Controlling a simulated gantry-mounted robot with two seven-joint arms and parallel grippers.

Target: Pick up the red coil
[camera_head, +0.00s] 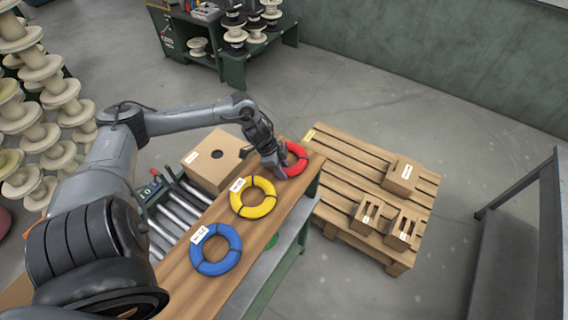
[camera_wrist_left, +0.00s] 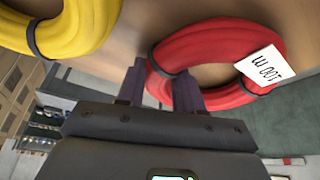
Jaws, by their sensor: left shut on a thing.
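The red coil (camera_head: 299,161) lies at the far end of the wooden bench top (camera_head: 180,283). In the head view my left gripper (camera_head: 279,169) reaches over the coil's near left side and hides part of it. In the left wrist view the red coil (camera_wrist_left: 217,33) carries a white "100 m" tag. The two dark fingers of my left gripper (camera_wrist_left: 162,80) stand on either side of the coil's ring and are shut on it. I cannot tell whether the coil is clear of the bench. My right gripper is not in view.
A yellow coil (camera_head: 268,207) and a blue coil (camera_head: 217,269) lie nearer on the same bench. A cardboard box (camera_head: 208,165) stands left of the bench beside rollers (camera_head: 180,208). A wooden pallet (camera_head: 350,160) with small boxes (camera_head: 401,178) lies to the right.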

